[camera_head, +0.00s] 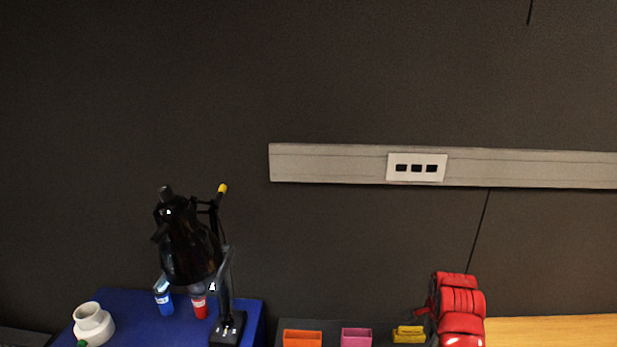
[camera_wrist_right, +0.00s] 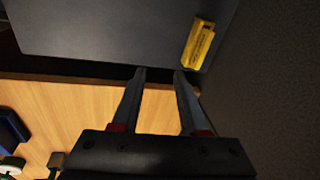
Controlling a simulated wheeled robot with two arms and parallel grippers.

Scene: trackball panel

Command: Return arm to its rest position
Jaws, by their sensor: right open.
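My right gripper (camera_wrist_right: 160,73) shows in the right wrist view with its two dark fingers apart and nothing between them. It is over the edge between a wooden surface (camera_wrist_right: 65,115) and a dark grey panel (camera_wrist_right: 90,30). A yellow block (camera_wrist_right: 198,44) lies on the panel, just beyond the right finger and apart from it. In the head view the yellow block (camera_head: 408,334) is beside a red segmented shape that appears to be my right arm; the right gripper itself cannot be made out there. My left gripper is not in view.
In the head view, a black lamp (camera_head: 188,245), blue and red containers (camera_head: 163,300) (camera_head: 199,306) and a white piece (camera_head: 93,324) are on a blue surface (camera_head: 140,328). Orange and pink bins (camera_head: 302,338) (camera_head: 356,337) sit mid-bottom. The wood at right (camera_head: 560,330) looks clear.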

